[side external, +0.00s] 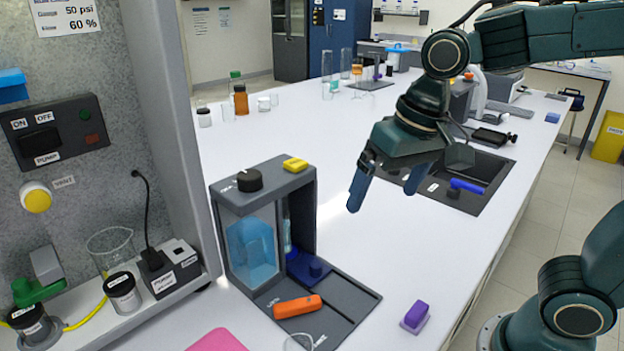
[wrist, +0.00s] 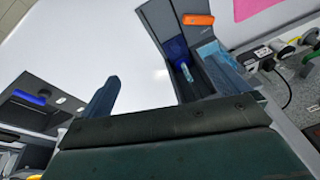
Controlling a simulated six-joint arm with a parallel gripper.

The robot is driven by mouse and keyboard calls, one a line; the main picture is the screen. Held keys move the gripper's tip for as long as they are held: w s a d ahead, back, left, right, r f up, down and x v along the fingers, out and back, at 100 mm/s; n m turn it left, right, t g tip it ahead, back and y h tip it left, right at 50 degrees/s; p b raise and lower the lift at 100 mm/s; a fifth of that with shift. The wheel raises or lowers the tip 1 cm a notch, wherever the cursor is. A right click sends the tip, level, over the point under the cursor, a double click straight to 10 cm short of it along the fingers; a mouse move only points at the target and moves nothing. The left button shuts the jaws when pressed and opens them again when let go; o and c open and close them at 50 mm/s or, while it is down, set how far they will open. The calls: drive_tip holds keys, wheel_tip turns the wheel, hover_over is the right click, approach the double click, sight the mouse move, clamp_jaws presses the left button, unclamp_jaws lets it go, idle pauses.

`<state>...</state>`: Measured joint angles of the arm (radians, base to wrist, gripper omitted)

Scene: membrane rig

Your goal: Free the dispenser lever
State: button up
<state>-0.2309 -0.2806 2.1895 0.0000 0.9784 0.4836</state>
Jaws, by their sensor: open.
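The dispenser (side external: 298,232) is a dark grey frame with a clear blue container (side external: 250,250) inside. It has a black knob (side external: 249,179) and a yellow block (side external: 295,164) on top. An orange bar (side external: 297,306) lies on its base plate near a dark blue pad (side external: 308,268); the bar also shows in the wrist view (wrist: 198,19). I cannot tell which part is the lever. My gripper (side external: 388,192) is open and empty, above the table to the right of the dispenser and apart from it. In the wrist view, one finger covers part of the dispenser.
A purple block (side external: 415,316) stands right of the base plate, and a pink sheet (side external: 217,341) lies in front. A dark tray (side external: 467,208) with a blue piece (side external: 467,186) is at right. The pump panel (side external: 60,130) rises at left. Bottles stand farther back; the middle of the table is clear.

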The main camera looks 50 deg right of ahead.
drive_tip(key=w+a+f+m+g, duration=0.2)
drive_tip(key=w+a+f, duration=0.1)
drive_tip(key=w+a, duration=0.25)
drive_tip(key=m+g, duration=0.1)
hover_over(298, 303)
wheel_tip(298, 303, down, 4)
drive_tip(key=shift+r+h, duration=0.2)
drive_tip(key=shift+h, duration=0.1)
drive_tip(key=shift+f, duration=0.2)
wheel_tip(298, 303, down, 13)
drive_tip(key=shift+f, duration=0.2)
drive_tip(key=c, duration=1)
